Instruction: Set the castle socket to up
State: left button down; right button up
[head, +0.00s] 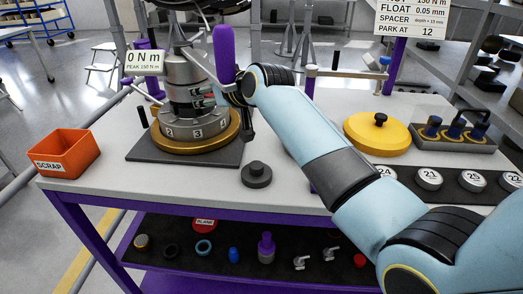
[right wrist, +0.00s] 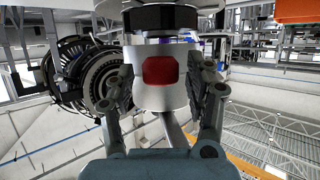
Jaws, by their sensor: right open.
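A metal stack (head: 186,78) stands on a gold ring with a numbered grey dial (head: 196,130) on a dark base plate. I cannot tell for certain which part is the castle socket. My right gripper (head: 226,95) is at the right side of the stack, partly hidden by its own wrist. In the right wrist view the open fingers (right wrist: 160,100) appear on either side of a grey cylinder (right wrist: 176,100) with a red patch (right wrist: 160,71). Contact cannot be told. A purple upright handle (head: 225,52) rises by the gripper. My left gripper is not in view.
An orange scrap bin (head: 65,154) stands at the table's left. A dark knobbed disc (head: 256,174) lies near the front edge. A yellow lid (head: 377,134) and numbered discs (head: 429,178) are at the right. The lower shelf holds several small parts, including a purple-topped one (head: 266,246).

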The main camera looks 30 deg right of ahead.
jog(key=f+b, duration=0.1)
jog(key=f, duration=0.1)
jog(key=s+f+b, duration=0.1)
jog(key=b, duration=0.1)
jog(key=shift+f, duration=0.4)
jog(key=r+v, duration=0.1)
jog(key=v, duration=0.9)
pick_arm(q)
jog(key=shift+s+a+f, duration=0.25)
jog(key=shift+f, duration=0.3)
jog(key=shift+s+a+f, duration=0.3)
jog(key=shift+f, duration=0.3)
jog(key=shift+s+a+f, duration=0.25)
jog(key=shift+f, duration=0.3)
pick_arm(e)
jog(key=s+d+f+g+h, duration=0.2)
jog(key=s+f+g, duration=0.4)
jog(key=s+f, duration=0.9)
jog(key=shift+s+m, duration=0.4)
jog(key=shift+s, duration=1.55)
jog(key=shift+d, duration=0.1)
